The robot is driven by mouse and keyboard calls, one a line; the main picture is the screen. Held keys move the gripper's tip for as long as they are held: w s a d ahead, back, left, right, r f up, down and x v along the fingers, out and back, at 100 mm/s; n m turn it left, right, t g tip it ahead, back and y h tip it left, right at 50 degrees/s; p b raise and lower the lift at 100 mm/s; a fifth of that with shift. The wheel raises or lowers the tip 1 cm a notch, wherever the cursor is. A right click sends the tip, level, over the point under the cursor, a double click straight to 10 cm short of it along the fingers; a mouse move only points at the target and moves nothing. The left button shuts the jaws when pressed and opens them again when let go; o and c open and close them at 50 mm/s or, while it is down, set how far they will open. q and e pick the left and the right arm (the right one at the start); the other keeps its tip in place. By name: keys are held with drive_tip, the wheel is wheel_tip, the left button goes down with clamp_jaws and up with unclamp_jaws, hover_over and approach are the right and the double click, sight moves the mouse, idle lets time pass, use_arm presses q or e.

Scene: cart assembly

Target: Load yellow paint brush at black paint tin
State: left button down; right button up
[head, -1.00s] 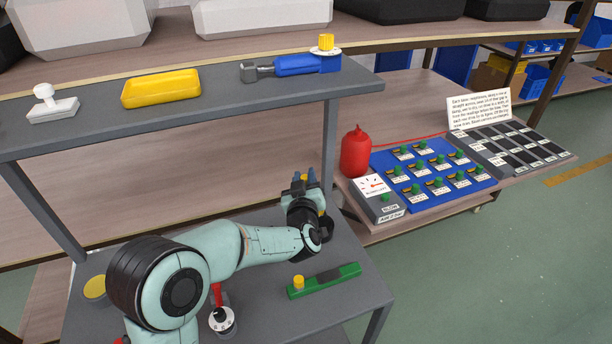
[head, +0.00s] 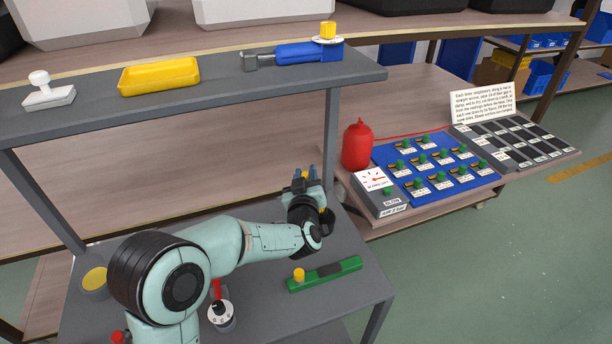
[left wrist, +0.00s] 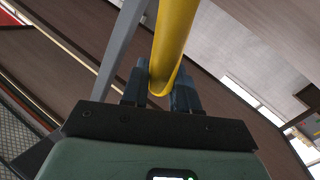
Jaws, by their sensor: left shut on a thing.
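My left gripper (head: 306,178) is above the back right part of the grey lower shelf of the cart, its fingers pointing away and up. In the left wrist view its two fingers (left wrist: 160,90) are shut on a smooth yellow rod, the visible part of the yellow paint brush (left wrist: 172,45). The rod runs up out of the picture, so I cannot see the bristles. In the head view the wrist hides most of the brush. A dark round shape (head: 327,222) shows just behind the wrist; I cannot tell whether it is the black paint tin or whether the brush touches it.
A green bar with a yellow knob (head: 325,274) lies on the lower shelf (head: 275,318). A dial (head: 221,316) and a yellow-topped grey tin (head: 94,281) are nearer the left. The upper shelf holds a yellow tray (head: 160,76) and a blue tool (head: 300,53).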

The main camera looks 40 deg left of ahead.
use_arm(q)
drive_tip(key=shift+f+b, duration=0.6)
drive_tip(key=shift+f, duration=0.2)
idle(0.8)
drive_tip(key=shift+r, duration=0.1)
drive_tip(key=shift+r+p, duration=2.8)
drive_tip(key=shift+r, duration=0.75)
drive_tip(key=shift+s+f, duration=0.1)
